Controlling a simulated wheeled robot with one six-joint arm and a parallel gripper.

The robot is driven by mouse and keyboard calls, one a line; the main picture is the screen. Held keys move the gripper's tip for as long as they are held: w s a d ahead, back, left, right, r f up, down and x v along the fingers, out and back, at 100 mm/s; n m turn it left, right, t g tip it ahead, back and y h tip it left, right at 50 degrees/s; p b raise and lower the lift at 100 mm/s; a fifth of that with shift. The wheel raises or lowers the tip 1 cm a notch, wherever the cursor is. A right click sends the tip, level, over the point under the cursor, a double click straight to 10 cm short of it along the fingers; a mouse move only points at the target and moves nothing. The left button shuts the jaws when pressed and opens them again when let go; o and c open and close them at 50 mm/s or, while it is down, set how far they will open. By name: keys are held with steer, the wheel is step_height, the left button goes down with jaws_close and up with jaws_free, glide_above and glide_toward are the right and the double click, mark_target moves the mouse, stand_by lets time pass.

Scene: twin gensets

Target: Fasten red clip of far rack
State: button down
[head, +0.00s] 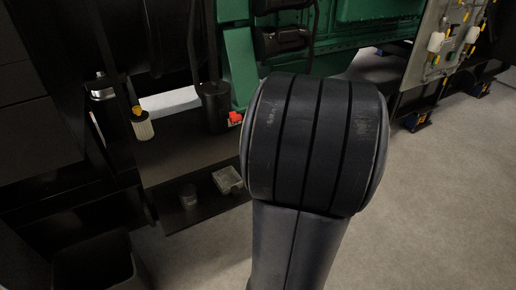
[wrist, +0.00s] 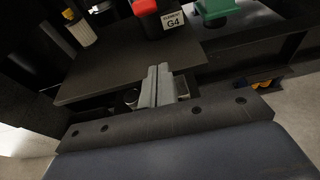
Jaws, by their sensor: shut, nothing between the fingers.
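A small red part (head: 235,118), perhaps the red clip, shows beside a black cylinder in the head view, just left of my arm. In the wrist view a red piece (wrist: 144,6) sits on a black body with a white label reading G4 (wrist: 173,21), at the top edge. Whether it is fastened cannot be told. My gripper (wrist: 158,70) is shut and empty, its grey fingers together in front of a dark shelf plate (wrist: 110,72), below and apart from the red piece in the picture. My arm hides the gripper in the head view.
A white filter with a yellow cap (head: 142,124) hangs at the left and shows in the wrist view (wrist: 79,29). A small grey tray (head: 227,180) and a cup (head: 188,195) stand on the low shelf. Green machinery (head: 240,65) is behind. Floor (head: 450,200) is clear at right.

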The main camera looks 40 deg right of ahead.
mark_target(231, 118)
steer(key=w+d+r, duration=0.1)
steer(key=w+d, duration=0.1)
steer(key=w, duration=0.6)
steer(key=shift+w+r+p, duration=0.25)
steer(key=shift+p, duration=0.15)
steer(key=shift+r, duration=0.1)
steer(key=shift+r+g+p, duration=0.3)
steer(key=shift+p, duration=0.8)
